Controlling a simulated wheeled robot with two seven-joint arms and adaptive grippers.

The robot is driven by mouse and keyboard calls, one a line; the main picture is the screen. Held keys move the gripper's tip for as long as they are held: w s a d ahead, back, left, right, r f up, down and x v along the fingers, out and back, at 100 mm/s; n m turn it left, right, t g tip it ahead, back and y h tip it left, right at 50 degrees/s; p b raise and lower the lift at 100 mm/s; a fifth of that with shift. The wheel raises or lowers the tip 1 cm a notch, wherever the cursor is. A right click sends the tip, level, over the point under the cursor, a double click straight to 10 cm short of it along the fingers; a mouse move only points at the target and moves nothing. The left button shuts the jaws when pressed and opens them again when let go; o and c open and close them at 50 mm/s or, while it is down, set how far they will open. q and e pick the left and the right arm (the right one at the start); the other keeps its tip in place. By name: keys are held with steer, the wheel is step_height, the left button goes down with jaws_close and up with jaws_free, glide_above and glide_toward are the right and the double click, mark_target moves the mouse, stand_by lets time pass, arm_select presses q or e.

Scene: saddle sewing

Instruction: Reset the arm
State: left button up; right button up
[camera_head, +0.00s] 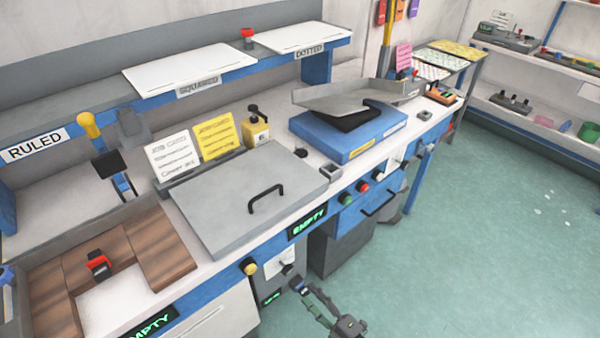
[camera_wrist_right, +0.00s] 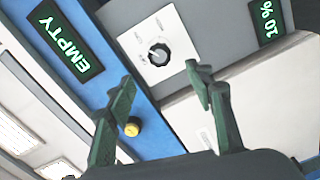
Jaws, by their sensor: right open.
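My right gripper (camera_head: 306,292) shows at the bottom middle of the head view, in front of the bench. Its fingers are apart with nothing between them. In the right wrist view the two green fingers of the gripper (camera_wrist_right: 160,80) stand apart before the bench front. Between and beyond them are a white panel with a black knob (camera_wrist_right: 158,54) and a yellow button (camera_wrist_right: 132,129). I see no contact with either. My left gripper is not recognisable in the head view.
The bench carries a grey lidded box (camera_head: 225,215) with a black handle, a wooden-framed tray (camera_head: 50,308) and a blue scale-like unit (camera_head: 335,138). Green "EMPTY" displays (camera_head: 307,222) sit on the bench front. Open green floor (camera_head: 480,240) lies to the right.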

steer(key=s+d+f+m+g+h, duration=0.2)
steer(key=s+d+f+m+h, duration=0.4)
steer(key=d+f, duration=0.4)
steer(key=s+d+f+m+g+h, duration=0.35)
steer(key=s+d+f+m, duration=0.45)
steer(key=f, duration=0.4)
arm_select(q)
steer(key=s+a+f+p, duration=0.1)
steer(key=s+p, duration=0.6)
steer(key=p, duration=0.2)
steer(key=s+a+f+p, duration=0.1)
steer(key=s+a+p, duration=0.1)
steer(key=s+p, duration=0.5)
steer(key=p, duration=0.3)
steer(key=shift+s+a+f+m+t, duration=0.2)
steer(key=shift+s+f+m+t, duration=0.05)
steer(key=shift+s+m+t, duration=0.15)
arm_select(e)
steer(key=s+d+f+m+g, duration=0.2)
steer(key=s+d+f+g, duration=0.1)
steer(key=s, duration=1.3)
steer(key=s+d+f+m+g+h, duration=0.1)
steer(key=s+f, duration=0.5)
steer(key=s, duration=1)
steer(key=s+d+f+m+g, duration=0.3)
steer(key=s+d+f+g, duration=0.1)
steer(key=s, duration=1.1)
steer(key=shift+s+d+f+m+g, duration=0.25)
steer(key=shift+s+d+m+g, duration=0.05)
steer(key=shift+s+m+g, duration=0.1)
